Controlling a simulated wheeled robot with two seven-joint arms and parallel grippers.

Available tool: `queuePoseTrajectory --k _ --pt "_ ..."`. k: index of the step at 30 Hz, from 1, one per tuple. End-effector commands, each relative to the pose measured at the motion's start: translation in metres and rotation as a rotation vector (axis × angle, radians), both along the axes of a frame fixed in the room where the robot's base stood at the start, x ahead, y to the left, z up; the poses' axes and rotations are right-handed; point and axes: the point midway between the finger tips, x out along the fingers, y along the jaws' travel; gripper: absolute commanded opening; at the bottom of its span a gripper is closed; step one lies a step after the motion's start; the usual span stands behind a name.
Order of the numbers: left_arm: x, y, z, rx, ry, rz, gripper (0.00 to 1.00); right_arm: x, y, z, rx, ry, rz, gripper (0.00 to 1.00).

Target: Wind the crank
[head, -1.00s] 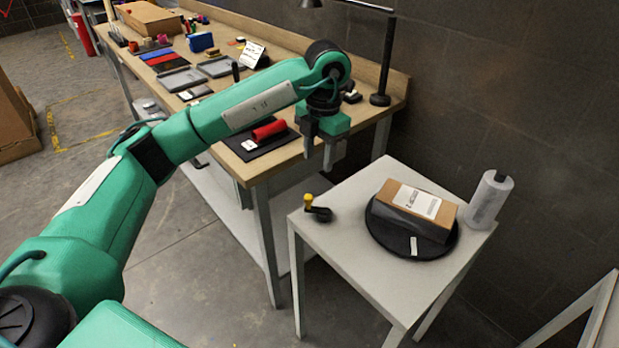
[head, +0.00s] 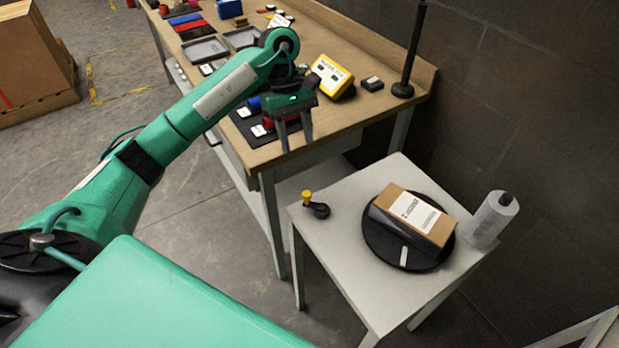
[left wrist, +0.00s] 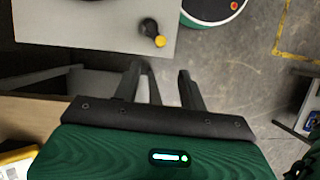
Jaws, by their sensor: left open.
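The crank (head: 320,210) is a small black arm with an upright yellow knob (head: 306,196), at the left corner of the pale small table (head: 345,260). It also shows in the left wrist view (left wrist: 147,27), beyond the fingertips. On that table a black round turntable (head: 380,250) bears a brown box (head: 431,225) with a white label. My left gripper (head: 294,146) is open and empty, its fingers pointing down. In the head view it appears over the workbench's near end, above and apart from the crank. The left wrist view shows both fingers (left wrist: 158,76) spread. My right gripper is out of view.
The wooden workbench (head: 340,115) holds a yellow device (head: 331,76), a black lamp post (head: 408,60) and several trays and parts. A dark wall borders the right side.

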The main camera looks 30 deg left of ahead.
Motion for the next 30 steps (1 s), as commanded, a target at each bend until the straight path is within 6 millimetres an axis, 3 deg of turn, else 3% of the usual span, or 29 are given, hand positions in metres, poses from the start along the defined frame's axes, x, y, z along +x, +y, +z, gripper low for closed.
queuePoseTrajectory --k 5,11,24,30 --pt "-0.003 0.002 -0.001 -0.028 -0.016 -0.063 0.42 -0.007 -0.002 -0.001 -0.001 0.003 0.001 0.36" --pt "-0.007 -0.004 -0.019 -0.029 -0.014 -0.066 0.42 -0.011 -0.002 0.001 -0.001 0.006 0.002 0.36" --pt "-0.026 -0.03 -0.093 -0.029 -0.014 -0.064 0.42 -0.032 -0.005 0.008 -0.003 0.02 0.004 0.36" --pt "-0.031 -0.037 -0.118 -0.029 -0.015 -0.062 0.42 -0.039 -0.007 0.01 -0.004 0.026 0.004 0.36"
